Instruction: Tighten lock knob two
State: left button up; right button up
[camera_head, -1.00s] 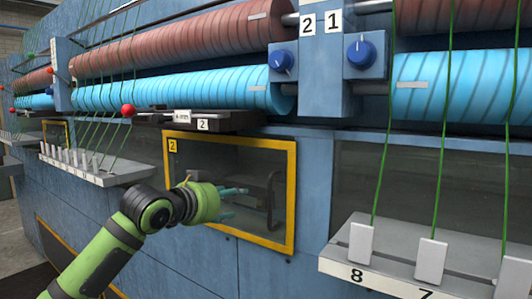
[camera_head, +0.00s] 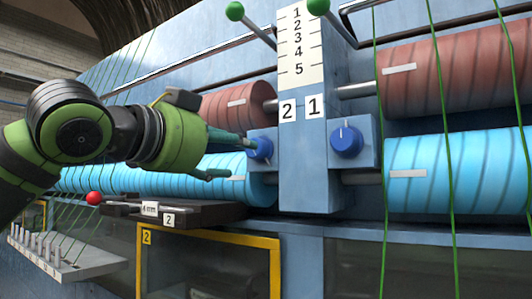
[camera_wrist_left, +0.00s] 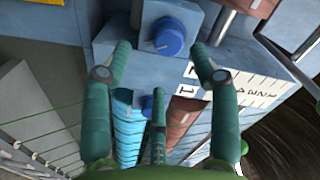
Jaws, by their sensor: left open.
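Lock knob two (camera_head: 261,148) is a blue round knob on a blue block left of the "2" label (camera_head: 289,108). My left gripper (camera_head: 241,158) reaches in from the left with its fingers pointing at this knob. It is open and empty. In the head view the upper fingertip overlaps the knob's left edge; contact cannot be told. In the left wrist view knob two (camera_wrist_left: 168,38) shows between the two spread outer fingertips, with a third finger below. A second blue knob (camera_head: 346,141) sits right of the "1" label (camera_head: 315,107). My right gripper is out of view.
Brown rollers (camera_head: 450,75) and light-blue rollers (camera_head: 440,172) flank the knob blocks. Green-tipped levers (camera_head: 235,11) stick out above. A dark ledge with a red ball (camera_head: 93,198) and a yellow-framed window (camera_head: 210,235) lie below. Green strands hang at right.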

pick_arm(q)
jog(key=p+x, duration=0.3)
jog(key=x, duration=0.3)
jog(key=shift+r, duration=0.5)
jog(key=c, duration=1.1)
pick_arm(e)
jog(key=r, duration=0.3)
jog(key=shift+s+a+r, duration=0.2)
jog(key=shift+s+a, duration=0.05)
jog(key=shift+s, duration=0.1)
